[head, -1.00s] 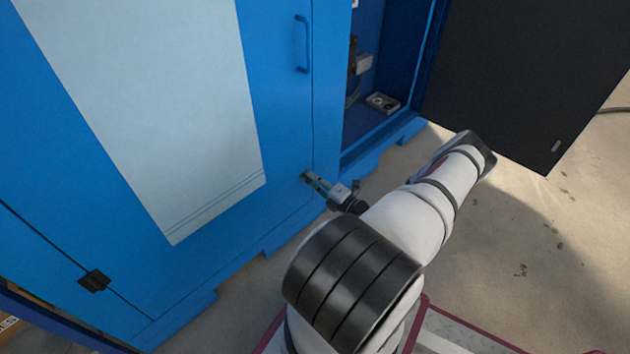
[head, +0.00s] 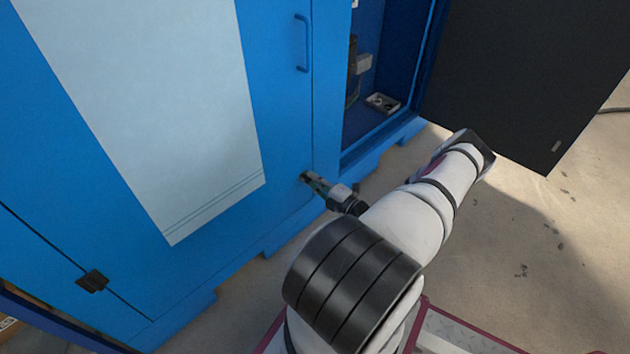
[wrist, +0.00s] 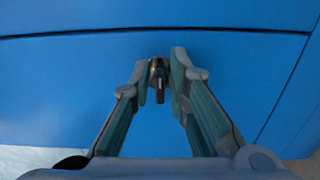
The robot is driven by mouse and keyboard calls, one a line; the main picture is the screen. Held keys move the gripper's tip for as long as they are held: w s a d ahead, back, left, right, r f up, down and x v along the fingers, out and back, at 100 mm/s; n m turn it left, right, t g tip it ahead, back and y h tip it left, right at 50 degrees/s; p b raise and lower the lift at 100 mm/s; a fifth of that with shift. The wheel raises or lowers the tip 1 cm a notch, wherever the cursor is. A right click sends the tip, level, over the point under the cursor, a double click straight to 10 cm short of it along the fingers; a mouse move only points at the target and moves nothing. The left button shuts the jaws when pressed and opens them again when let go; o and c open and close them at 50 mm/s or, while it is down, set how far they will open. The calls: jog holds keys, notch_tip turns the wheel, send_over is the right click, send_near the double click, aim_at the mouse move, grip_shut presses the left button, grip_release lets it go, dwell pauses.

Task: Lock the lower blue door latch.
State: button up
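The lower latch (wrist: 158,80) is a small dark knob with a short lever on the blue door (head: 275,95). In the wrist view it sits between my two fingertips, its lever pointing down the picture, along the fingers. My gripper (wrist: 160,76) is drawn in close on both sides of it, with hardly any gap visible. In the head view, my gripper (head: 310,180) reaches the door's lower right corner, and its fingertips hide most of the latch.
A blue handle (head: 302,44) is higher on the same door. To the right is an open compartment (head: 375,85) with its dark door (head: 530,75) swung out. A black hinge (head: 92,281) is at lower left. Bare floor (head: 540,240) lies to the right.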

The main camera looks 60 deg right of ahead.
jog(key=shift+o, duration=0.4)
jog(key=v, duration=1.2)
